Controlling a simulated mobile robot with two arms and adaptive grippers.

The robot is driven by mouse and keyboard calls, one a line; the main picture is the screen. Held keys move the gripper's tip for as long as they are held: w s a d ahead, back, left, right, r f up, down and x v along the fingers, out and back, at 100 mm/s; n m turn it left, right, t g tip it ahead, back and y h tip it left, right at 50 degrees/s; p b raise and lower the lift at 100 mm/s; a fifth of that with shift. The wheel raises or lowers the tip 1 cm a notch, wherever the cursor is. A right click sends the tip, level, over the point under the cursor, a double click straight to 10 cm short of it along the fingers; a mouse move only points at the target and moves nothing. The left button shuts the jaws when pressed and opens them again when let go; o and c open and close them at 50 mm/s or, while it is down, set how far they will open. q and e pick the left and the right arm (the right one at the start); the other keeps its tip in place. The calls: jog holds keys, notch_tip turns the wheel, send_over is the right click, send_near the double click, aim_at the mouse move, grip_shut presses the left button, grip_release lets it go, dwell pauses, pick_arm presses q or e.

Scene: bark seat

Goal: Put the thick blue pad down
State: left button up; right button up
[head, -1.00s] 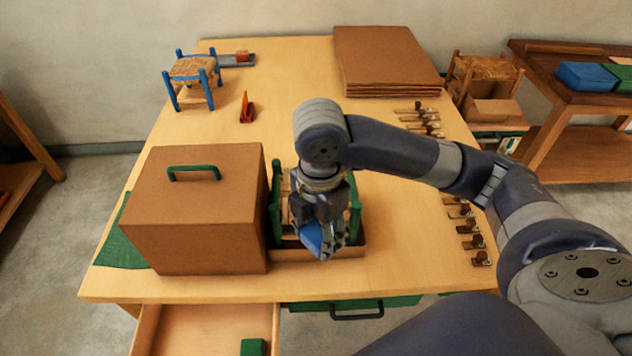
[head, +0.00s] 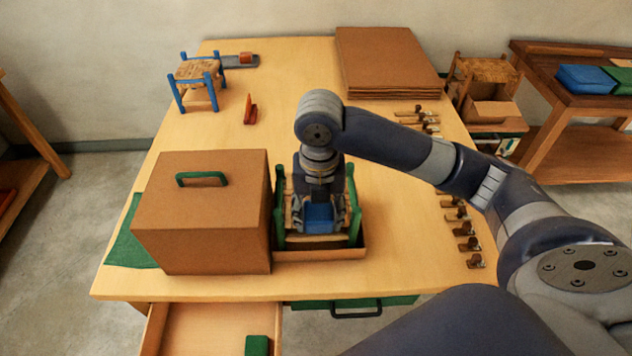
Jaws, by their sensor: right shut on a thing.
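The thick blue pad (head: 319,217) is in my right gripper (head: 320,206), which is shut on it and points down. The pad is over a small green-framed stool (head: 354,214) that stands in a shallow brown tray (head: 322,254) near the table's front. The gripper hides most of the stool's seat, so I cannot tell whether the pad touches it. My left gripper is not in view.
A large brown box with a green handle (head: 203,215) stands close on the left of the tray. A blue stool (head: 197,82) and brown sheets (head: 386,62) are at the back. Several small brown-tipped pieces (head: 466,244) line the right edge. A drawer (head: 205,325) is open in front.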

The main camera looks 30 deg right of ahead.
jog(key=w+d+p, duration=0.1)
jog(key=w, duration=0.2)
jog(key=w+d+p, duration=0.1)
jog(key=w+d, duration=0.1)
jog(key=w, duration=0.1)
jog(key=w+d+p, duration=0.1)
jog(key=w, duration=0.3)
jog(key=shift+d+f, duration=0.35)
jog(key=shift+f, duration=0.05)
jog(key=shift+w+d+f, duration=0.15)
jog(key=shift+w+d, duration=0.05)
jog(key=shift+w, duration=0.2)
notch_tip(320, 180, down, 3)
jog(key=shift+r+p, duration=0.2)
jog(key=shift+p, duration=1.05)
jog(key=shift+f, duration=0.5)
jog(key=shift+f, duration=0.1)
jog(key=o, duration=0.8)
